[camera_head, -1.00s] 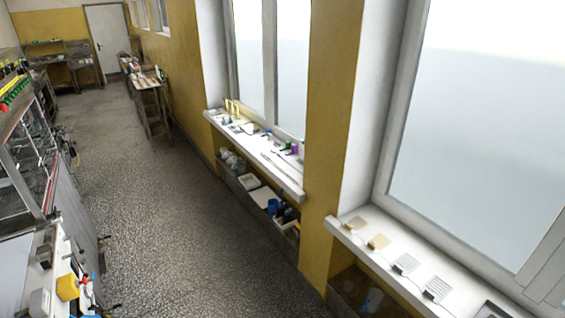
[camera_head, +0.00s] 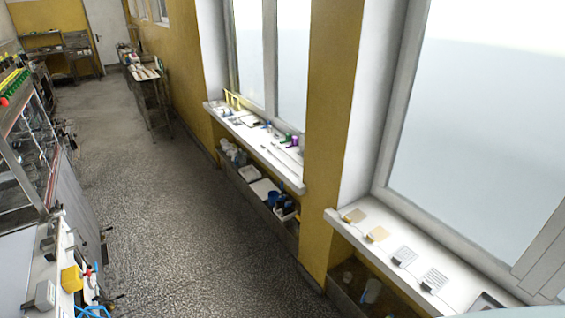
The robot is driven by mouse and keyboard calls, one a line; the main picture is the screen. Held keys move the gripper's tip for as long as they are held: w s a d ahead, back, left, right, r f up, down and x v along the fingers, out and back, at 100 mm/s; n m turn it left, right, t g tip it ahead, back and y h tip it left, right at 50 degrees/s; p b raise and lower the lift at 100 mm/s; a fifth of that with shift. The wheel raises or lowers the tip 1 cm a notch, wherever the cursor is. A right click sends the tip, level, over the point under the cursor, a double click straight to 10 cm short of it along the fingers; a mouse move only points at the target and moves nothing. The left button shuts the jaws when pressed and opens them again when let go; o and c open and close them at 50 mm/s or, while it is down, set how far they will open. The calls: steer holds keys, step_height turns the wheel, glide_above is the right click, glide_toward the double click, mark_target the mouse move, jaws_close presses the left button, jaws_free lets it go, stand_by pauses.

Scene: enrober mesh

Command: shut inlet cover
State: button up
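The machine (camera_head: 30,150) stands along the left edge, with clear panels, a metal frame and a row of green, yellow and red parts on top. I cannot make out which part of it, if any, is the inlet cover. My gripper is not in view. A pale rounded shape shows at the bottom right edge, too cut off to identify.
Speckled floor (camera_head: 160,215) runs clear down the middle. On the right, a near window sill (camera_head: 455,288) and a farther sill (camera_head: 280,172) hold small items. A cluttered table (camera_head: 150,90) stands farther back. A yellow part (camera_head: 70,278) and a blue hose (camera_head: 92,310) are at lower left.

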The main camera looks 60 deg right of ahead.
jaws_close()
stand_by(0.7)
